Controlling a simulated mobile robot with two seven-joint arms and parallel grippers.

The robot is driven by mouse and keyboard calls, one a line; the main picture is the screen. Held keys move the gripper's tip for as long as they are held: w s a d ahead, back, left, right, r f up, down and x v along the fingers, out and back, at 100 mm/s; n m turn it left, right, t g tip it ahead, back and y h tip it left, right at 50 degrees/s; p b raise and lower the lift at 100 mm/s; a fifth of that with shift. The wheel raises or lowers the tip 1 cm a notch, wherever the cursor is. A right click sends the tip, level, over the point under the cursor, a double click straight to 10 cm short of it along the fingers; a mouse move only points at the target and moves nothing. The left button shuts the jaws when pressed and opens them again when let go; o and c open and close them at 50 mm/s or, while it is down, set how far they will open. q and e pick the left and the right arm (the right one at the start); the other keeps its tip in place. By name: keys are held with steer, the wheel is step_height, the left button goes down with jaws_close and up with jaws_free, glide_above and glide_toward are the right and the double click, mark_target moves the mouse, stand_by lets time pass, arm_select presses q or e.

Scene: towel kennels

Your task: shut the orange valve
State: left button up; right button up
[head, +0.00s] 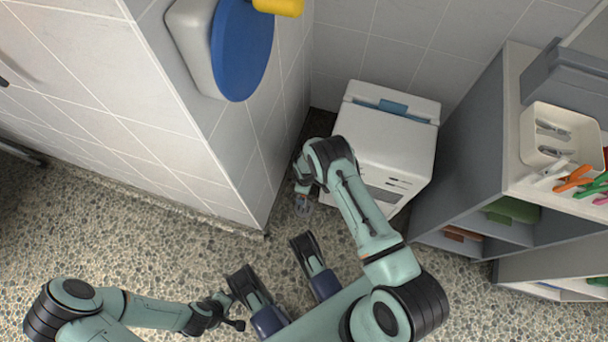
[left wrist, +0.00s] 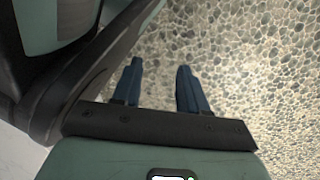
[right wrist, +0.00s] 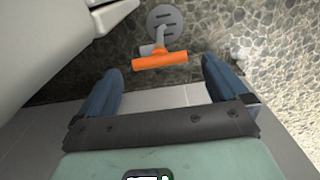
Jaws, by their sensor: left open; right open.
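The orange valve (right wrist: 160,61) shows in the right wrist view as a bar-shaped handle on a short grey stem. Its bar lies nearly crosswise in the picture, just beyond and between my right fingertips, with no clear contact. In the head view I cannot make the valve out; my right arm and the wall corner cover that area. My right gripper (head: 303,203) is open, pointing down in the gap between the tiled wall and the white appliance. My left gripper (left wrist: 159,66) is open and empty above the pebbled floor, low at the left in the head view.
A round grey slotted floor plate (right wrist: 165,20) lies beside the valve. The white appliance (head: 388,135) stands close right of my right arm, the tiled wall corner (head: 265,215) close left. A shelf unit (head: 470,150) with a peg tray (head: 535,150) stands further right.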

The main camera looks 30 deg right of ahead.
steer(key=shift+f+b, duration=0.3)
steer(key=shift+f, duration=0.95)
arm_select(q)
steer(key=shift+s+a+f+g, duration=0.1)
steer(key=shift+s+f+g, duration=0.4)
steer(key=shift+s, duration=0.45)
steer(key=shift+f, duration=0.1)
arm_select(e)
steer(key=c, duration=0.7)
steer(key=shift+c, duration=0.2)
